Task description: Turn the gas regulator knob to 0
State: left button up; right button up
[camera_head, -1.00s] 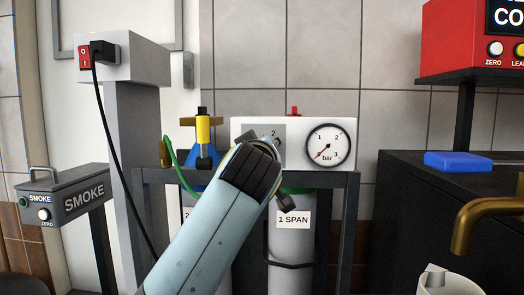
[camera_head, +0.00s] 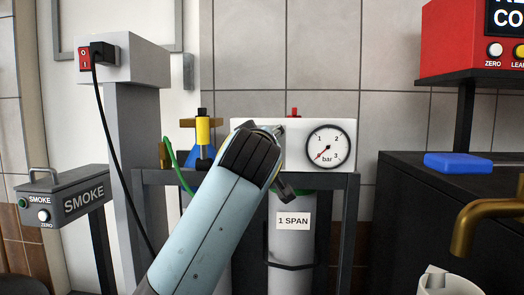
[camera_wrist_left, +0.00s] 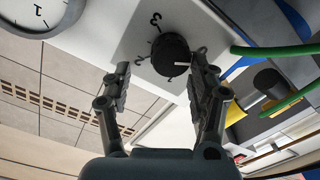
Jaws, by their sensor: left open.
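The black regulator knob (camera_wrist_left: 171,55) sits on a white panel in the left wrist view, with its white pointer mark aimed right in that view. Figures 3 and 2 show beside it; a small figure below it is hard to read, and I see no 0. My left gripper (camera_wrist_left: 160,63) is open, one finger on each side of the knob; whether either finger touches it I cannot tell. In the head view the left gripper (camera_head: 282,160) covers the knob. The round bar gauge (camera_head: 328,147) has its red needle at the lower left. My right gripper is not in view.
Below the white regulator box (camera_head: 301,125) stands a cylinder labelled 1 SPAN (camera_head: 292,240). A yellow and blue valve (camera_head: 203,135) with a green hose (camera_head: 177,170) is to the left. A grey SMOKE box (camera_head: 65,200) and a dark bench (camera_head: 400,185) flank the stand.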

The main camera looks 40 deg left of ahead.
pick_arm(q)
notch_tip(320, 180, up, 8)
dwell(0.5)
